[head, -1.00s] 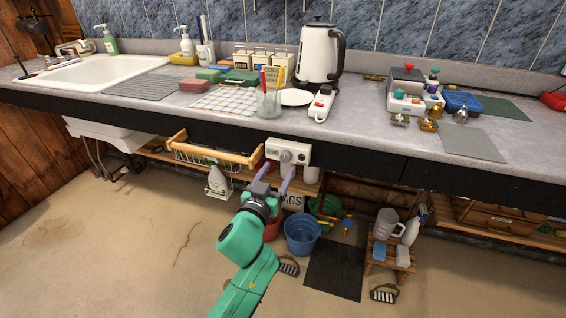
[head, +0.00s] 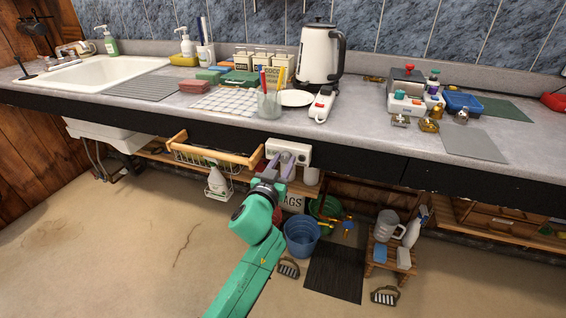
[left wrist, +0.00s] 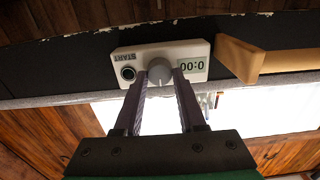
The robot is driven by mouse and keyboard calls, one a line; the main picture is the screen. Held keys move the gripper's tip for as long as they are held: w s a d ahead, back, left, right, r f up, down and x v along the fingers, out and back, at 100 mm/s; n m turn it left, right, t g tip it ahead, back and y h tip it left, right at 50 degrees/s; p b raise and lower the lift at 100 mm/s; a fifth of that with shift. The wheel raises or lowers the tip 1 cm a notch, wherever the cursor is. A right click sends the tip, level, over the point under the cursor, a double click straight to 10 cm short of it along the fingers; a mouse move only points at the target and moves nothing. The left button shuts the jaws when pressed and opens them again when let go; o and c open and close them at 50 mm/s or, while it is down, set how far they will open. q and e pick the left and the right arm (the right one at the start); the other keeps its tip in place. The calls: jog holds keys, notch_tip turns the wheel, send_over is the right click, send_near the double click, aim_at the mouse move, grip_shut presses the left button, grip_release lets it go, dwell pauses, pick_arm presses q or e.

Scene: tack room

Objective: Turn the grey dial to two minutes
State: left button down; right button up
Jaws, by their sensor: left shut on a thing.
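A white timer box (head: 302,152) is mounted on the black front edge of the counter. In the left wrist view the white timer box (left wrist: 200,50) appears upside down, with a grey dial (left wrist: 160,76) in its middle. Beside the dial are a round black START button (left wrist: 128,73) and a display (left wrist: 193,68) that seems to read 0:00, inverted. My left gripper (head: 284,160) is shut on the dial, one finger on each side; the fingers show in the left wrist view (left wrist: 161,80). The gripper mostly hides the dial in the head view. My right gripper is not in view.
A wooden rail (head: 215,152) with a wire basket (head: 205,165) sits left of the timer, close to my gripper. Below are a blue bucket (head: 302,237) and a wooden stool (head: 390,255). The counter above holds a kettle (head: 318,55) and other items.

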pick_arm(q)
jog(key=shift+m, duration=0.3)
jog(key=m, duration=0.5)
jog(key=shift+d+f, duration=0.1)
jog(key=m, duration=1.2)
jog(key=shift+f+p, duration=0.1)
jog(key=shift+p, duration=0.3)
jog(key=m+p, duration=0.1)
jog(key=m, duration=0.5)
jog(key=shift+f, duration=0.1)
jog(key=c, duration=0.5)
grip_release()
